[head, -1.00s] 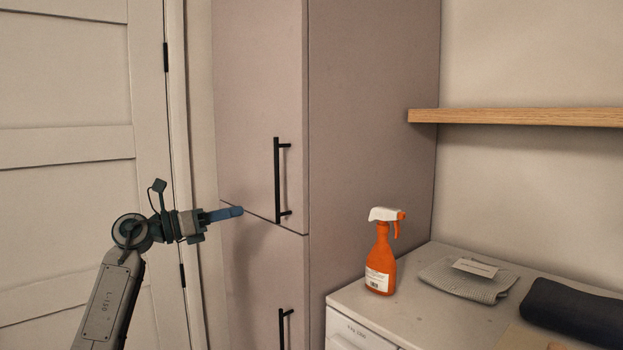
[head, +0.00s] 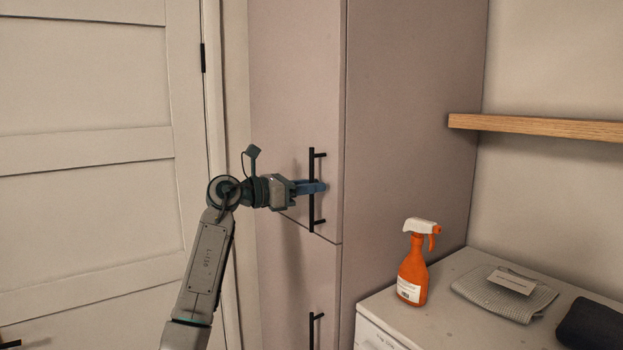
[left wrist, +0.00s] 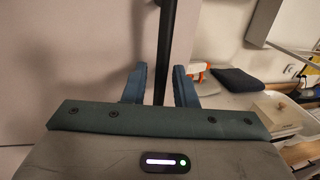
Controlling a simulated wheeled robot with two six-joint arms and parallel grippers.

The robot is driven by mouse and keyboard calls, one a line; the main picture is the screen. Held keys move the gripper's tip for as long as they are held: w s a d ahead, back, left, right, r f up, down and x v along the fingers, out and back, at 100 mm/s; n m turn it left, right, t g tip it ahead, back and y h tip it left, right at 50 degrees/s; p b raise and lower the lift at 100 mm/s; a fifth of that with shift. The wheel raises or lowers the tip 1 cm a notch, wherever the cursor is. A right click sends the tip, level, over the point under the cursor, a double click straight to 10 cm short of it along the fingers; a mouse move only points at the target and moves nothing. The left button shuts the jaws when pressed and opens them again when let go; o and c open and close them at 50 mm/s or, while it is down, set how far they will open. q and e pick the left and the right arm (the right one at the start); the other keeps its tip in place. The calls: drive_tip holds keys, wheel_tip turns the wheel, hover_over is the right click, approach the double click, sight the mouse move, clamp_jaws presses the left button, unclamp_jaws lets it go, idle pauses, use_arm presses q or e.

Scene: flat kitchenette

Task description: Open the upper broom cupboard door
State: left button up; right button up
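The upper broom cupboard door (head: 290,80) is a closed, pinkish-grey panel. Its black vertical bar handle (head: 312,212) is near the right edge, low on the door. In the left wrist view, the handle (left wrist: 165,45) runs between the two blue fingers of the left gripper (left wrist: 160,85). The fingers are apart, with a gap visible to the left of the bar; the right finger looks close to it. My right gripper is not in view.
The lower door (head: 285,290) has its own black handle (head: 312,332). Right of the cupboard, a white counter (head: 447,290) holds an orange spray bottle (head: 412,275), a grey cloth (head: 485,292) and a dark folded item (head: 595,325). A wooden shelf (head: 540,127) is above. A panelled door (head: 90,220) stands left.

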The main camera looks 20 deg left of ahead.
use_arm(q)
drive_tip(key=shift+w+d, duration=0.15)
drive_tip(key=shift+c, duration=0.5)
clamp_jaws()
